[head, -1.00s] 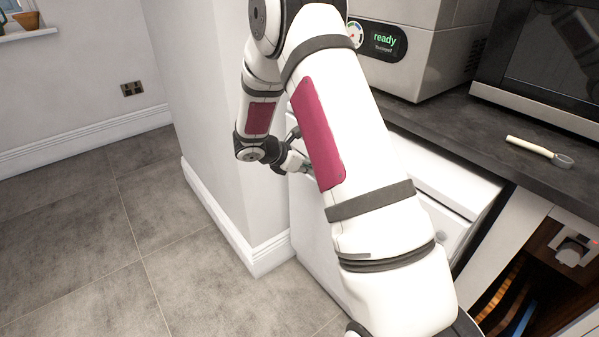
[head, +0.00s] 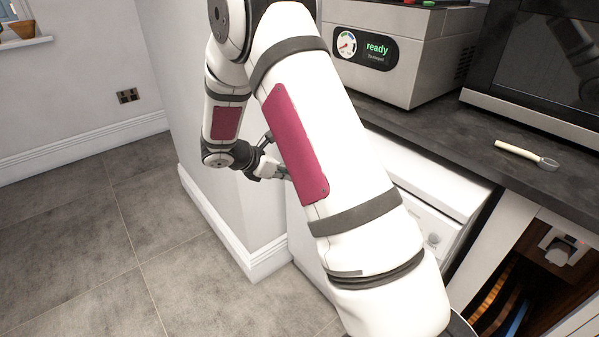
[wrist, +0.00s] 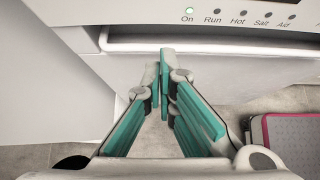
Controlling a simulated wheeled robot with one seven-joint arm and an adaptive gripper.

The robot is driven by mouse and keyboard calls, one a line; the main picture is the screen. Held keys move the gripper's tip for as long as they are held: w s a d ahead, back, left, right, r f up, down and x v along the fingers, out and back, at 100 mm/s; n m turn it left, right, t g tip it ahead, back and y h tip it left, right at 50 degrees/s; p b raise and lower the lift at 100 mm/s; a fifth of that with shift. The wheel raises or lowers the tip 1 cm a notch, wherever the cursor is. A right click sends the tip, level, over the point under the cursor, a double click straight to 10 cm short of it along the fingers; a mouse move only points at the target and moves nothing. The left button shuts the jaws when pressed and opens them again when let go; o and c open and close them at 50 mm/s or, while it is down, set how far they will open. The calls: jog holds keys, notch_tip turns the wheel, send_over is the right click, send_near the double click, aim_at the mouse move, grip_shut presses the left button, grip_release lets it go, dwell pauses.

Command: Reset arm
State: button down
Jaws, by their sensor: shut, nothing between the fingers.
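My arm fills the middle of the head view, with white links and dark red pads. My gripper (head: 283,172) is partly hidden behind the large link in the head view, beside the white wall end and near the white appliance. In the wrist view my gripper (wrist: 164,62) shows its teal-lined fingers, which come together at the tips with nothing between them. The tips are close in front of the white appliance (wrist: 215,65), below its panel with a lit green light and the words On, Run, Hot and Salt.
An open compartment (head: 530,270) is below. Tiled floor (head: 80,240) on the left is clear. A pink-edged grey item (wrist: 290,140) lies at lower right in the wrist view.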

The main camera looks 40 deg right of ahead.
jog(key=p+v, duration=0.1)
jog(key=v, duration=0.4)
jog(key=shift+a+r, duration=0.2)
jog(key=shift+r, duration=0.1)
jog(key=s+a+r+m+g+y, duration=0.1)
jog(key=s+a+r+m+y, duration=0.1)
jog(key=s+r+m, duration=0.5)
jog(key=s+a+r+m+y, duration=0.2)
jog(key=s+r+m, duration=0.1)
jog(key=s+r, duration=0.75)
jog(key=s+a+m+t+y, duration=0.1)
jog(key=s+a+m+y, duration=0.25)
jog(key=s+a, duration=0.45)
jog(key=s+a+m+t+y, duration=0.1)
jog(key=s+a+m+y, duration=0.3)
jog(key=s, duration=0.9)
notch_tip(320, 180, up, 18)
jog(key=t+h+p, duration=0.1)
jog(key=t+p, duration=0.1)
jog(key=p, duration=1.5)
jog(key=shift+r+m+t, duration=0.2)
jog(key=shift+m+t, duration=0.2)
jog(key=shift+m, duration=0.05)
